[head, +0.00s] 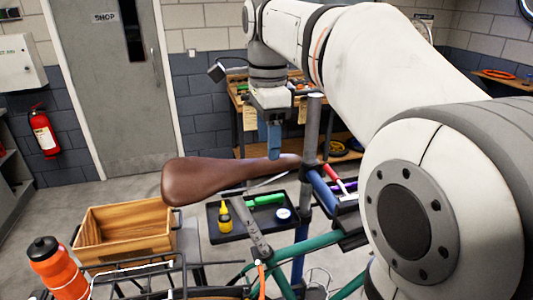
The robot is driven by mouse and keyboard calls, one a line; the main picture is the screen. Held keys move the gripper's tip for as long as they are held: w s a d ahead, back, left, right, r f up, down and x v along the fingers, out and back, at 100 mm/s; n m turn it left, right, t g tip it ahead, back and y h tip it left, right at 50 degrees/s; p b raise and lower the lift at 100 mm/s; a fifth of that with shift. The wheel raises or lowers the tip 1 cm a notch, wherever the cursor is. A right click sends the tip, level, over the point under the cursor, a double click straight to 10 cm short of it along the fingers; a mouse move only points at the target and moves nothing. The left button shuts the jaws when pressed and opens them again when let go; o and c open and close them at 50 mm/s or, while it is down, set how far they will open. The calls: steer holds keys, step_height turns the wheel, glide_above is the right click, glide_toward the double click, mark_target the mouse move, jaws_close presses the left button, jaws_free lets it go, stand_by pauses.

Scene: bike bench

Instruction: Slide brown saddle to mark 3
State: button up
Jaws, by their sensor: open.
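The brown saddle (205,180) sits on top of the bike's seatpost (248,222), with its wide end to the left and its narrow nose to the right. My gripper (274,140) points down above the nose end, near the vertical stand post. One blue finger shows and its tip is at or just above the saddle's nose; I cannot tell whether they touch. The other finger is not clearly visible. Nothing shows held in the gripper. The mark numbers and the saddle rails' scale cannot be made out.
A grey stand post (313,130) rises right beside my gripper. A black tray (232,232) with a yellow bottle (225,216) and a green tool lies below the saddle. A wooden crate (127,225) and an orange bottle (58,268) are at left. A workbench stands behind.

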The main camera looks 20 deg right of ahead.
steer(key=shift+w+d+f, duration=0.1)
steer(key=shift+f, duration=1.2)
steer(key=shift+d+f, duration=0.1)
steer(key=shift+f, duration=1.2)
